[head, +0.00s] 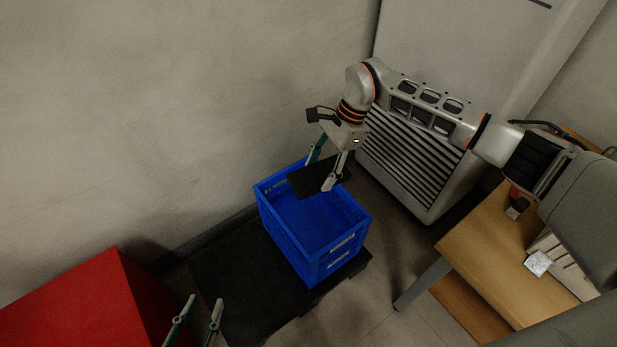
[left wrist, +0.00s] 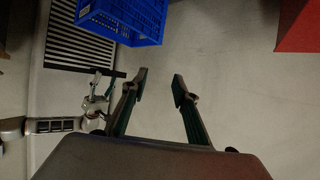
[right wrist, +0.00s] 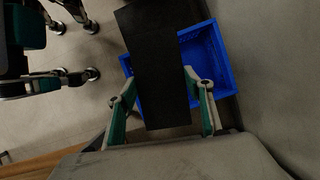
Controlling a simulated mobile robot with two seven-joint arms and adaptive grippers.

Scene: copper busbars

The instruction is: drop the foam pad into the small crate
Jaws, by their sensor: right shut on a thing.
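The foam pad (head: 313,178) is a flat black slab, held over the back right part of the blue small crate (head: 306,262). My right gripper (head: 323,172) is shut on the pad above the crate's rim. In the right wrist view the pad (right wrist: 157,65) spans the space between the fingers (right wrist: 161,110), with the crate (right wrist: 222,62) behind it. The crate's visible floor looks empty; part is hidden by the pad. My left gripper (head: 200,308) is open and empty at the bottom of the head view; its spread fingers (left wrist: 160,85) show in the left wrist view.
The crate stands on a black platform (head: 240,290). A red box (head: 90,305) is at lower left. A grey louvred cabinet (head: 410,165) stands behind my right arm. A wooden table (head: 475,245) with a small whitish block (head: 538,263) is at right.

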